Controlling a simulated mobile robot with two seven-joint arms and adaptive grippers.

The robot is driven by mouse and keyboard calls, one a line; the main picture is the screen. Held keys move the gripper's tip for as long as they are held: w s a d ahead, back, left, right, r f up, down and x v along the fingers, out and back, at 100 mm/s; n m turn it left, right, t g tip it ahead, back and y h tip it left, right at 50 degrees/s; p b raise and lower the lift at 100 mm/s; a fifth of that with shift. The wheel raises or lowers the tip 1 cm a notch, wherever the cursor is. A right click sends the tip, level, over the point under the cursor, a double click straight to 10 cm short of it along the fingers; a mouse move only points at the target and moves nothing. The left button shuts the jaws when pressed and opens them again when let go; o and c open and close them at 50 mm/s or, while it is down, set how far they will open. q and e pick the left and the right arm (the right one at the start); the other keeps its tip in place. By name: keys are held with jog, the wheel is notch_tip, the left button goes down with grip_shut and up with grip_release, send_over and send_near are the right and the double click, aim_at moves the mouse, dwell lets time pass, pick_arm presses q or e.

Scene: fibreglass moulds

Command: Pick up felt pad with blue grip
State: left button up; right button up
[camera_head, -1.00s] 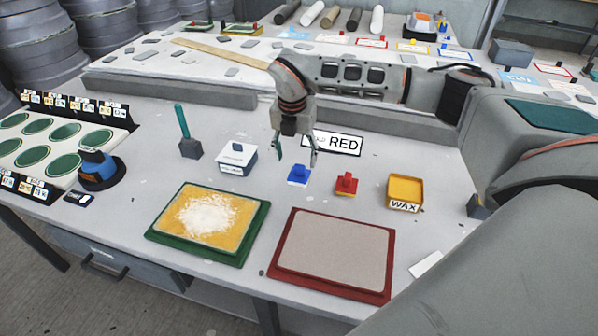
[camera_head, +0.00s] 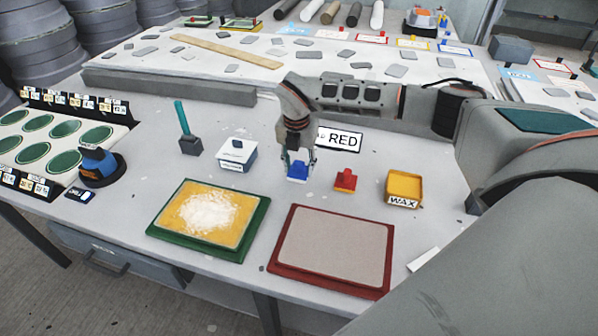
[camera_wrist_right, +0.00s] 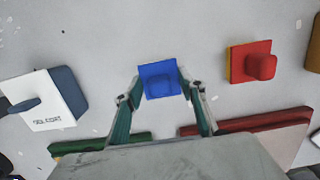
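The felt pad with blue grip (camera_head: 298,171) sits on the grey table, behind the gap between the two framed trays. In the right wrist view the blue pad (camera_wrist_right: 158,80) shows as a blue square with a raised knob. My right gripper (camera_head: 300,165) is over it, pointing down, with one finger on each side. In the wrist view the right gripper (camera_wrist_right: 160,82) has its fingers spread about as wide as the blue square. Whether the fingertips touch it is unclear. The pad appears to rest on the table. My left gripper is not in view.
A red-grip pad (camera_head: 344,180) and yellow wax box (camera_head: 404,188) stand to the right. A white-blue box (camera_head: 237,155) stands left. A green-framed tray (camera_head: 253,238) with powder and a red-framed tray (camera_head: 285,280) lie in front. A RED sign (camera_head: 339,139) is behind.

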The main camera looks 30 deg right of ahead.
aim_at(299, 162)
jog(key=shift+r, duration=0.1)
notch_tip(299, 162, up, 20)
dwell(0.7)
jog(key=o, duration=0.3)
jog(key=shift+c, duration=0.8)
